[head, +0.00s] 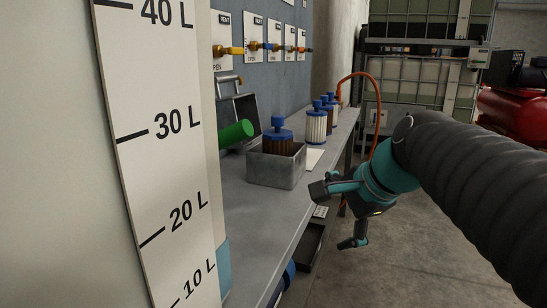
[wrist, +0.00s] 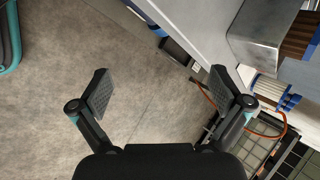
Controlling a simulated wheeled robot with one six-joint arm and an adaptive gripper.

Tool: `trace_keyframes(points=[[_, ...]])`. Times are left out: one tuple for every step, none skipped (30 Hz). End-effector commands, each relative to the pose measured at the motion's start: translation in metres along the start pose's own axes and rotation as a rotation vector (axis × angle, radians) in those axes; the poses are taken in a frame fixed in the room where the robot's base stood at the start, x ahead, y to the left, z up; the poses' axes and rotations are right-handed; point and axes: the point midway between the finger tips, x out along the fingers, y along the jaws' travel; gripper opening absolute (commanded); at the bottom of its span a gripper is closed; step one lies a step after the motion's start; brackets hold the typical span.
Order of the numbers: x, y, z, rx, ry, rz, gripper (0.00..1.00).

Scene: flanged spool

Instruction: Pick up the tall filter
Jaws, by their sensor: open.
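Several filters with blue caps stand on the grey bench (head: 250,205). A brown pleated filter (head: 277,140) stands in a grey metal bin (head: 276,170), its lower part hidden by the bin walls. A white pleated filter (head: 316,127) stands upright behind the bin, and more blue-capped ones (head: 328,101) stand farther back. I cannot tell for sure which is the tall filter. My gripper (head: 340,214) is open and empty, off the bench's right edge and apart from the filters. In the wrist view my gripper (wrist: 157,92) spans bare floor, with the bin (wrist: 256,36) at upper right.
A green cylinder (head: 236,133) and an open dark box (head: 247,110) are left of the bin. A white card (head: 314,158) lies beside it. An orange hose (head: 377,105) hangs beyond the bench end.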

Motion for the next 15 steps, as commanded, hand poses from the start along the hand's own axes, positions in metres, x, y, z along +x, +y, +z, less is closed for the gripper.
trace_keyframes(points=[[0.002,-0.024,-0.005,0.132,-0.032,-0.028,1.00],[0.002,-0.039,-0.006,0.219,-0.055,-0.043,1.00],[0.001,-0.058,-0.009,0.333,-0.087,-0.064,1.00],[0.001,-0.072,-0.012,0.417,-0.114,-0.077,1.00],[0.000,-0.086,-0.014,0.499,-0.141,-0.087,1.00],[-0.001,-0.103,-0.017,0.603,-0.178,-0.100,1.00],[-0.002,-0.116,-0.019,0.678,-0.206,-0.108,1.00],[-0.003,-0.127,-0.021,0.748,-0.234,-0.113,1.00],[-0.004,-0.142,-0.024,0.835,-0.270,-0.118,1.00],[-0.005,-0.151,-0.026,0.894,-0.296,-0.121,1.00],[-0.006,-0.160,-0.028,0.949,-0.321,-0.121,1.00],[-0.007,-0.170,-0.031,1.013,-0.351,-0.121,1.00],[-0.008,-0.177,-0.033,1.054,-0.371,-0.120,1.00],[-0.009,-0.183,-0.034,1.091,-0.389,-0.119,1.00],[-0.010,-0.189,-0.036,1.133,-0.409,-0.116,1.00]])
